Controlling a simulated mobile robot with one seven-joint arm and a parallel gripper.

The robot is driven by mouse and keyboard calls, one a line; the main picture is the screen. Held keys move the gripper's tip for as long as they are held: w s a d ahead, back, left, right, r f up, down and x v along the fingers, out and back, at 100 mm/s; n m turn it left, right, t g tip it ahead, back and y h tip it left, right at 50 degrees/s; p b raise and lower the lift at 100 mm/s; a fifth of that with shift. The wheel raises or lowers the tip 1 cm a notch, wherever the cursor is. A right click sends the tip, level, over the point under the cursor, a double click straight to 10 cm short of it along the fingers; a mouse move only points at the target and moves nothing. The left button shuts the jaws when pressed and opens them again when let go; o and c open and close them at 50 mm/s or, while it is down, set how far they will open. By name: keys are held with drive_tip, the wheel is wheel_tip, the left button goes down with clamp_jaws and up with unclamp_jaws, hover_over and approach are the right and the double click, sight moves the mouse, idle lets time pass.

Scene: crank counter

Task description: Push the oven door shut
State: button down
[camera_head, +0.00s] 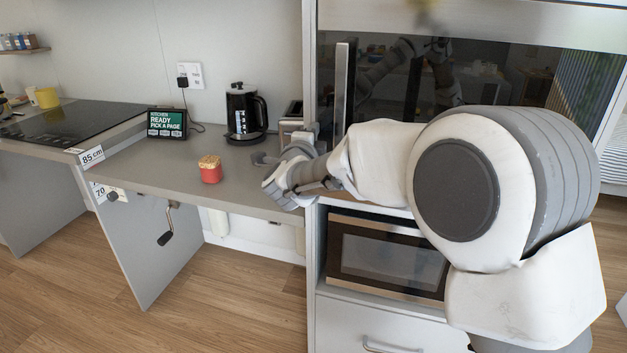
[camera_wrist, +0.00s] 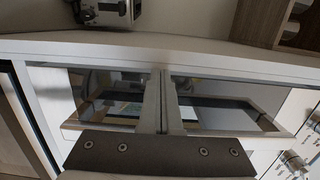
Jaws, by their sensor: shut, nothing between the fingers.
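The tall cabinet holds a dark glass oven front (camera_head: 390,85) with an upright steel handle (camera_head: 342,90) at its left, in the head view. My arm covers its lower right, and I cannot tell how far its door stands open. My gripper (camera_head: 262,158) is left of the cabinet, over the right end of the grey counter, mostly hidden by my wrist. In the wrist view my gripper (camera_wrist: 163,75) is shut and empty. Its fingers are in front of a dark reflective panel with a pale metal frame (camera_wrist: 232,102); contact cannot be told.
A lower glass-fronted appliance (camera_head: 385,258) sits above a drawer (camera_head: 375,325). Floor (camera_head: 220,310) before the counter is clear.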

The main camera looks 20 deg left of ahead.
drive_tip(key=shift+w+d+r, duration=0.15)
drive_tip(key=shift+w+r, duration=0.3)
drive_tip(key=shift+w, duration=0.05)
drive_tip(key=shift+d, duration=0.1)
drive_tip(key=shift+s+f+b, duration=0.3)
drive_tip(key=shift+s+f, duration=0.05)
idle(0.4)
